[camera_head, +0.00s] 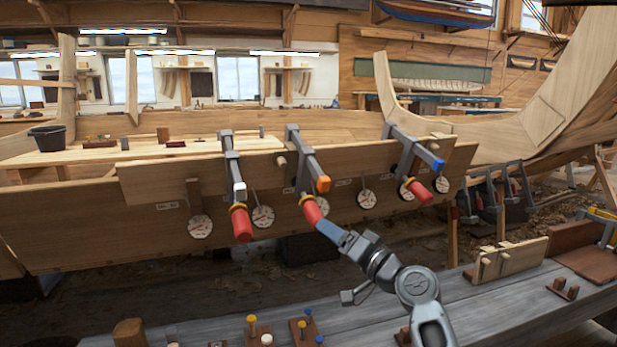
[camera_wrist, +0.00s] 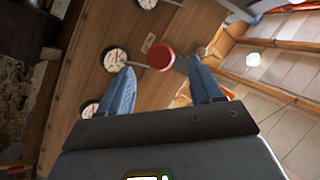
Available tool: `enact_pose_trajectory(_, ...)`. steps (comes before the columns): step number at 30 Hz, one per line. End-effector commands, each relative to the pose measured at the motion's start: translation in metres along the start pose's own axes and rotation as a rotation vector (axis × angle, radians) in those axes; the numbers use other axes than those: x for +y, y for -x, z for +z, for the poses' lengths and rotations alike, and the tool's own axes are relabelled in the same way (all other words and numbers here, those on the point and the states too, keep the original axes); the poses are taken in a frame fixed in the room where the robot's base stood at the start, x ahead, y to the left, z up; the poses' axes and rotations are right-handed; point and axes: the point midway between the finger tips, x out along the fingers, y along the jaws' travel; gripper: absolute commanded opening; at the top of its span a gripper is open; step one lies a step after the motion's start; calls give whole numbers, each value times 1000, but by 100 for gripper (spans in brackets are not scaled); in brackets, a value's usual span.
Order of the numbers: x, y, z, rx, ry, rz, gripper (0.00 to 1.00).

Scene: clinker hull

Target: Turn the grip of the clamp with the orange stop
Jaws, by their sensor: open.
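Three clamps hang along the top plank of the hull. The middle clamp (camera_head: 303,165) has an orange stop (camera_head: 323,184) and a red grip (camera_head: 311,210) pointing down towards me. My gripper (camera_head: 325,228) is at the lower end of this grip in the head view. In the wrist view my gripper (camera_wrist: 161,70) is open, with its blue fingers apart. The round red end of the grip (camera_wrist: 160,57) shows between the fingertips, nearer the left one. I cannot tell whether a finger touches it. Most of the clamp's body is hidden in the wrist view.
The left clamp has a white stop (camera_head: 240,191) and a red grip (camera_head: 241,224). The right clamp has a blue stop (camera_head: 437,164) and a red grip (camera_head: 419,191). Several round dials, such as one dial (camera_head: 262,217), hang on the plank. A grey bench (camera_head: 380,325) lies in front.

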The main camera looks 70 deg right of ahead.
Motion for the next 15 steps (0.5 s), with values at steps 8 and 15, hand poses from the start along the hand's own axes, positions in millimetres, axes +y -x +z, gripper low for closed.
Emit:
enact_pose_trajectory(8,0,0,0,0,0,0,65)
enact_pose_trajectory(15,-3,-4,-2,2,88,65,65)
